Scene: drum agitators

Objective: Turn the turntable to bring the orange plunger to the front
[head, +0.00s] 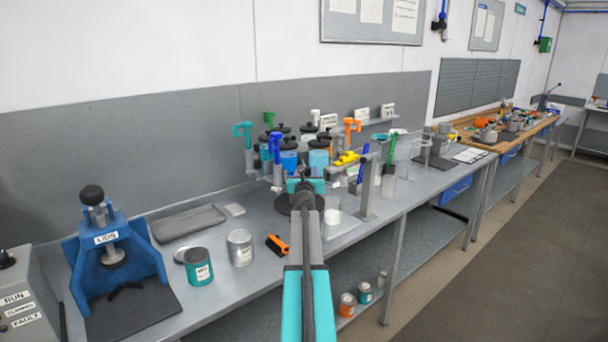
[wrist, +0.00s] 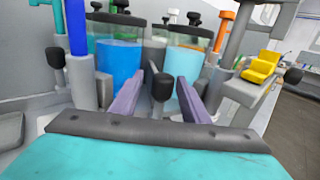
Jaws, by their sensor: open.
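The turntable carries several jars and plungers around its rim, in the middle of the head view. The orange plunger (head: 352,124) is on its right side; its orange shaft shows at upper right in the wrist view (wrist: 222,28). The blue plunger (head: 275,146) is at front left, and also in the wrist view (wrist: 77,30). My gripper (wrist: 160,84) is open at the turntable's front. A black knob (wrist: 162,86) stands between its purple fingers, with a gap on each side. Whether the fingers touch anything beyond is unclear. My wrist hides the front of the turntable in the head view.
A blue lids press (head: 110,255) stands at left. A teal can (head: 198,266), grey can (head: 240,247) and an orange-black tool (head: 277,244) lie left of my arm. A grey post (head: 367,185) and clear cylinder (head: 388,183) stand close on the right. Two more black knobs flank my gripper.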

